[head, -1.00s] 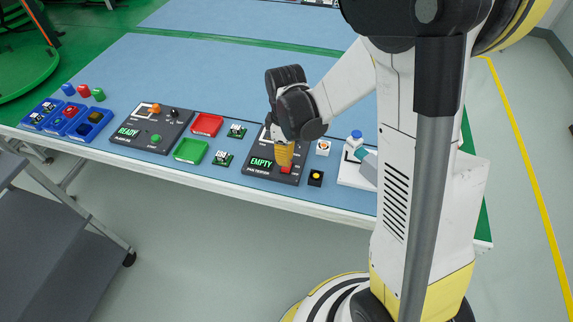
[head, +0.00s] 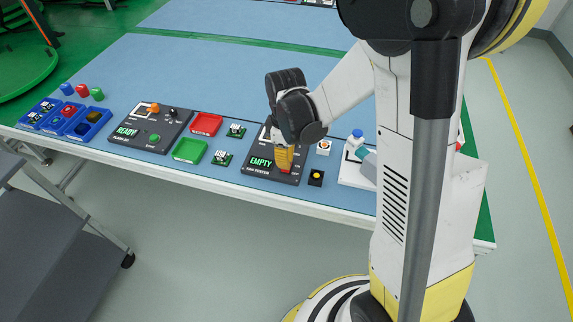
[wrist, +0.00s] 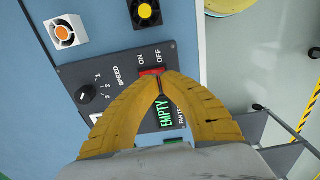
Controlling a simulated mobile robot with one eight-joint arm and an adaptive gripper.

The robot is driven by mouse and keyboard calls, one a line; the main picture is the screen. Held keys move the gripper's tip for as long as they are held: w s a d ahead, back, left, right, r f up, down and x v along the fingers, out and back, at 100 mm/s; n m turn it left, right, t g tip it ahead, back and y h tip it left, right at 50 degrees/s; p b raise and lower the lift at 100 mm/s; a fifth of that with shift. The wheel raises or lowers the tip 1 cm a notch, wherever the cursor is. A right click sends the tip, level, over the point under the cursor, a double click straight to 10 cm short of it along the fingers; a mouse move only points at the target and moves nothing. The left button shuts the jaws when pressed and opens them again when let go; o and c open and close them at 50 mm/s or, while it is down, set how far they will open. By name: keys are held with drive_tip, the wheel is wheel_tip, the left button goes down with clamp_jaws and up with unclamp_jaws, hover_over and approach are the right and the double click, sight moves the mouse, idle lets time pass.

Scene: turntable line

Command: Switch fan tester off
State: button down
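The fan tester (head: 252,177) is a dark panel near the table's front edge, with a green EMPTY display (head: 261,162). In the wrist view the panel (wrist: 110,70) shows a black SPEED knob (wrist: 86,95) and a red switch (wrist: 150,72) beside the ON and OFF labels. My gripper (head: 284,169) points down over the panel's right part. Its yellow fingers are shut with their tips together (wrist: 161,77), right at the red switch. They seem to touch it, but contact is not certain. Part of the switch is hidden, and I cannot tell which side is pressed.
A black box with a yellow button (head: 316,178) and a small white fan-like block (head: 324,147) stand right of the panel. Small green boards (head: 222,158), a green tray (head: 190,150) and a red tray (head: 207,125) lie left. A READY panel (head: 150,128) is farther left.

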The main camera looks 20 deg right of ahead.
drive_tip(key=shift+f+b, duration=0.75)
drive_tip(key=shift+f, duration=0.25)
idle(0.3)
drive_tip(key=shift+r+p, duration=2.6)
drive_tip(key=shift+r, duration=0.95)
